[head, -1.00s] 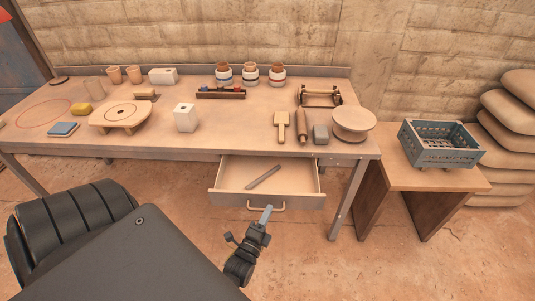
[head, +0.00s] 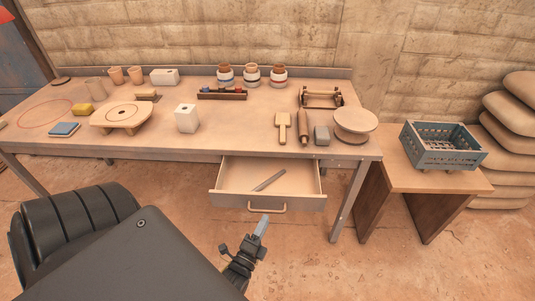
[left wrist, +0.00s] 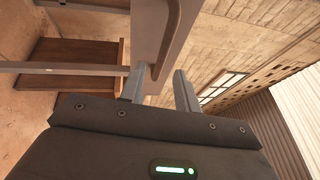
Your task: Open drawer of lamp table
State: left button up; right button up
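The long work table (head: 240,135) has a drawer (head: 230,203) under its front right part. The drawer stands pulled out, its inside visible, with a thin grey tool (head: 269,180) lying in it. A curved handle (head: 267,210) is on its front. My left gripper (head: 262,226) is just below and in front of the handle in the head view, apart from it. In the left wrist view its two fingers (left wrist: 159,92) are spread, with the handle (left wrist: 172,40) beyond and between them. No object is held. My right gripper is not in view.
A side table (head: 430,178) with a blue crate (head: 442,147) stands at right, beside stacked sacks (head: 505,140). Floor right of my gripper is clear.

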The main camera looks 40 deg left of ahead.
pick_arm(q)
jog(key=v, duration=0.7)
jog(key=shift+b, duration=0.4)
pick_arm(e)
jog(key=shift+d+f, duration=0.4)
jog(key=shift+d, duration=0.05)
pick_arm(q)
jog(key=shift+d, duration=0.15)
